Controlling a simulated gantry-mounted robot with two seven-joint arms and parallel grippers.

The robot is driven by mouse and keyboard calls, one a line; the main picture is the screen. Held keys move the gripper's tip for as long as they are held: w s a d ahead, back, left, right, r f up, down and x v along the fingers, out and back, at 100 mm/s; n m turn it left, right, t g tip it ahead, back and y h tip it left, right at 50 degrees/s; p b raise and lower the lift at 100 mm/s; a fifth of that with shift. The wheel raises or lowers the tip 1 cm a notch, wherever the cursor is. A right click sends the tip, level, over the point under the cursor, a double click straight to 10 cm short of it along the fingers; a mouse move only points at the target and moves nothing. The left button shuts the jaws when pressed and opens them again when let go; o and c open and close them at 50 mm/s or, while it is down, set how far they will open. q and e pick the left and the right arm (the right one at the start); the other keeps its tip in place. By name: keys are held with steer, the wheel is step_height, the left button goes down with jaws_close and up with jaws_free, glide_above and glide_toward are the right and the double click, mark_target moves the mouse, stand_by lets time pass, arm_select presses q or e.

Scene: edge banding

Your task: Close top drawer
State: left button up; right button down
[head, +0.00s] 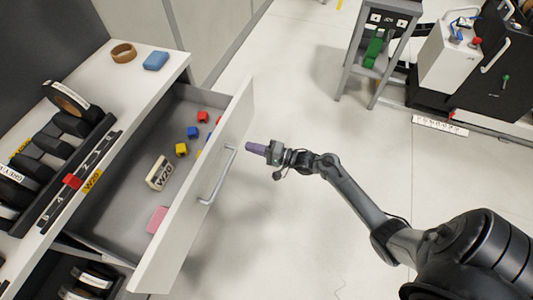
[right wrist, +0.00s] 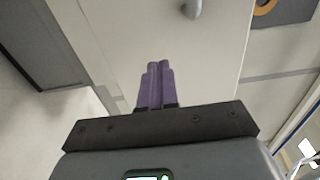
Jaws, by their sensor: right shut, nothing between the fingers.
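The top drawer (head: 186,218) is pulled far out of the white cabinet. Its front panel carries a grey bar handle (head: 217,177). Inside lie small red, blue and yellow blocks, a W20 labelled block (head: 160,172) and a pink block (head: 157,219). My right gripper (head: 250,148), with purple fingers, is shut and empty. It is just outside the drawer front, beyond the far end of the handle. In the right wrist view the shut fingers (right wrist: 158,70) point at the white front panel (right wrist: 170,30), with a handle end (right wrist: 191,8) above. Contact cannot be told. My left gripper is not in view.
The cabinet top (head: 150,70) holds a tape roll (head: 123,54), a blue block (head: 156,61) and a rack of rolls (head: 50,170). Open floor (head: 310,230) lies right of the drawer. A grey stand (head: 380,45) and a machine stand at the back right.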

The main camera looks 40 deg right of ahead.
mark_target(233, 142)
steer(key=b+x, duration=0.1)
steer(key=x, duration=0.2)
steer(key=shift+w+a+f, duration=0.1)
steer(key=shift+w+f, duration=0.05)
steer(key=shift+w, duration=0.1)
steer(key=shift+w+a+b, duration=0.25)
steer(key=shift+w+b, duration=0.05)
steer(key=shift+w, duration=0.2)
